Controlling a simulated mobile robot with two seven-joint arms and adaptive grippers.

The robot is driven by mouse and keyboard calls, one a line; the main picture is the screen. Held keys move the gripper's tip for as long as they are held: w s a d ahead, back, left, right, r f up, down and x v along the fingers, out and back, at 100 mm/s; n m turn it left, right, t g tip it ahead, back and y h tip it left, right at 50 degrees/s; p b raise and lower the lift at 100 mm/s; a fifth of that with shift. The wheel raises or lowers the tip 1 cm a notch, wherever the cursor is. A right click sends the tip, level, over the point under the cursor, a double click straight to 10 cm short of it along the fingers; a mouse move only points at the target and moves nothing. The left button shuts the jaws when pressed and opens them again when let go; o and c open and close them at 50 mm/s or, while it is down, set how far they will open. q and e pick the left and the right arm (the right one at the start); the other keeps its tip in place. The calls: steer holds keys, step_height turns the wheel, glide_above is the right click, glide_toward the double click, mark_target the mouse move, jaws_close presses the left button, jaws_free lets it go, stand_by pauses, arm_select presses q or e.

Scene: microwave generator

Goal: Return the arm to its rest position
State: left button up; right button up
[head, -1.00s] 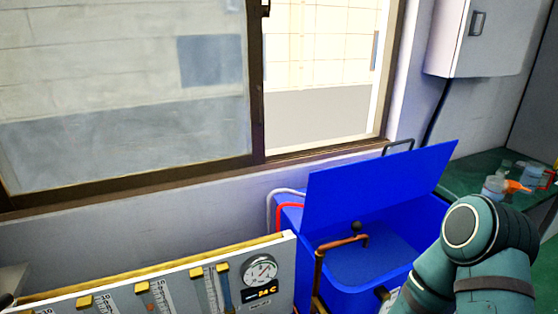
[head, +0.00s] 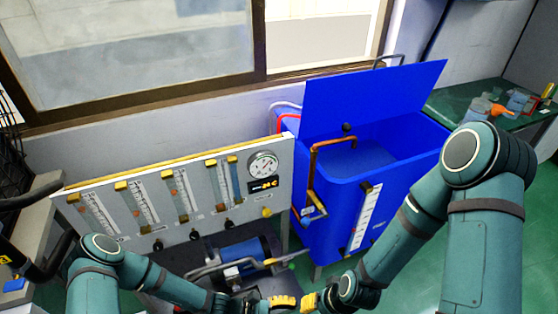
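Both of my arms show in the head view. My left arm (head: 160,282) comes in at the lower left and reaches right, low in front of the panel. My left gripper (head: 282,302) is small at the bottom edge and its fingers cannot be made out. My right arm (head: 405,235) bends at a high elbow in front of the blue tank's right side and comes down to the left. My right gripper (head: 313,301) is also at the bottom edge, close beside the left one. Its fingers are unclear, and no held object can be made out.
A grey panel (head: 200,220) with flow meters and a gauge (head: 263,164) stands left of an open blue tank (head: 330,215) with a copper pipe (head: 313,175). A blue cylindrical device (head: 240,254) lies below the panel. Bottles stand on a green bench (head: 450,105) at right.

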arm_select(q)
steer(key=s+a+f+m+g+y, duration=0.2)
steer(key=s+a+m+g+y, duration=0.1)
steer(key=s+a+m+y, duration=0.4)
steer(key=w+a+r+m+t+y, duration=0.5)
steer(key=w+a+r+m+y, duration=0.1)
steer(key=w+m, duration=0.1)
steer(key=shift+m+t+y, duration=0.3)
steer(key=shift+m, duration=0.3)
steer(key=shift+a, duration=0.15)
